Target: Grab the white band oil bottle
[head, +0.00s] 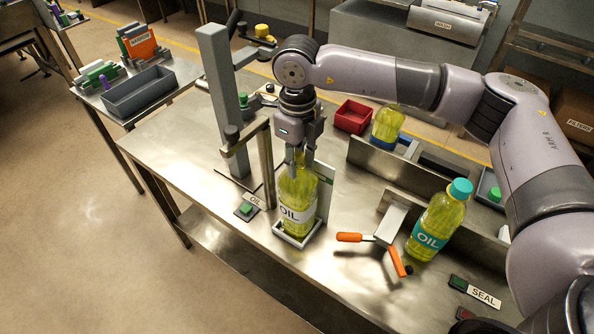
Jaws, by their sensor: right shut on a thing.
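The white band oil bottle (297,213) holds yellow oil and stands upright in a small square tray (297,241) on the steel table. Its white label reads OIL. My right gripper (300,168) comes down from above and is shut on the bottle's neck, which its fingers partly hide. A second oil bottle (436,221) with a teal band and teal cap stands to the right. A third yellow bottle (388,124) stands farther back, partly hidden by a low divider. My left gripper is not in view.
A grey post (221,95) with a frame rises left of the bottle. An orange-handled metal piece (380,240) lies between the two front bottles. A low metal divider (425,182) runs behind them. A red bin (353,116) sits farther back. The table's left part is clear.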

